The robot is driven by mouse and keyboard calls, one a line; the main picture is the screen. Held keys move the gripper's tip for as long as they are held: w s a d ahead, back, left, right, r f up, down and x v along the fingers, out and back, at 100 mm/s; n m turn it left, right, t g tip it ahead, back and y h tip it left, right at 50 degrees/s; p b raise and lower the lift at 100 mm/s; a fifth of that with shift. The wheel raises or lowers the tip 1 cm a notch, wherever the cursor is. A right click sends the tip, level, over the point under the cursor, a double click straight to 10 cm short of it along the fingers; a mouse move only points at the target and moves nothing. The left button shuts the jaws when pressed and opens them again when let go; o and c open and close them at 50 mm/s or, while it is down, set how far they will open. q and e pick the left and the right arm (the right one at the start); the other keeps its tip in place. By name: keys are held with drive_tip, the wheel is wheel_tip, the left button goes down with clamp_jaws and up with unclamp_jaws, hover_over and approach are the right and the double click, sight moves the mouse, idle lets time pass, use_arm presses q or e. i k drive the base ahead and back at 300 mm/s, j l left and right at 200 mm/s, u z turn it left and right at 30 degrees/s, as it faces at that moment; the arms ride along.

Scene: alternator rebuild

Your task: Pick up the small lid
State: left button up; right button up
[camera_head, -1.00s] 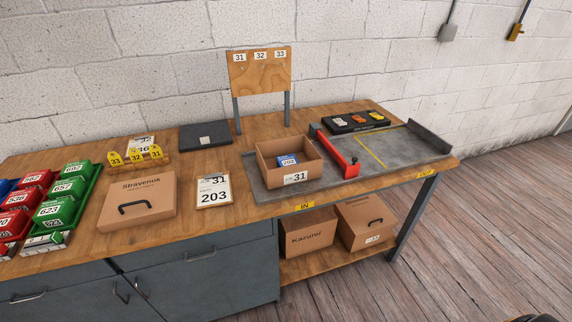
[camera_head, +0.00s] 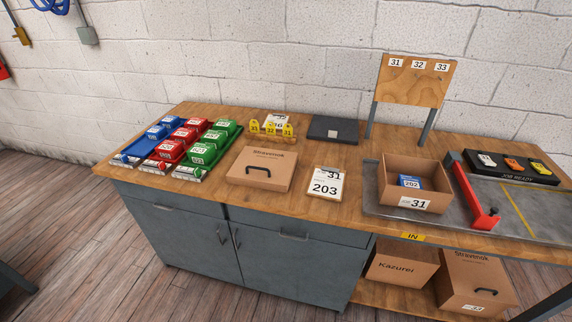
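A flat brown cardboard piece (camera_head: 263,159) marked "Stravenok", with a black handle on top, lies on the bench left of the middle; it looks like a lid. I cannot tell whether it is the small lid. A dark flat square piece (camera_head: 322,127) with a small grey block on it lies behind, near the wall. An open cardboard box (camera_head: 388,196) marked 31 stands on the grey tray at the right, with a blue 202 box (camera_head: 410,182) inside. Neither of my grippers is in view.
A card (camera_head: 326,184) reading 31 and 203 lies beside the cardboard piece. Blue, red and green bins (camera_head: 203,152) stand at the left. Yellow tags (camera_head: 270,129) stand behind. A red bar (camera_head: 472,190) crosses the grey tray. Boxes (camera_head: 403,265) sit on the shelf below.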

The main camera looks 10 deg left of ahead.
sight(264, 163)
drive_tip(key=i+j+z, duration=0.1)
drive_tip(key=j+z, duration=0.2)
drive_tip(key=j, duration=0.4)
drive_tip(key=j+z, duration=0.35)
drive_tip(key=j, duration=0.3)
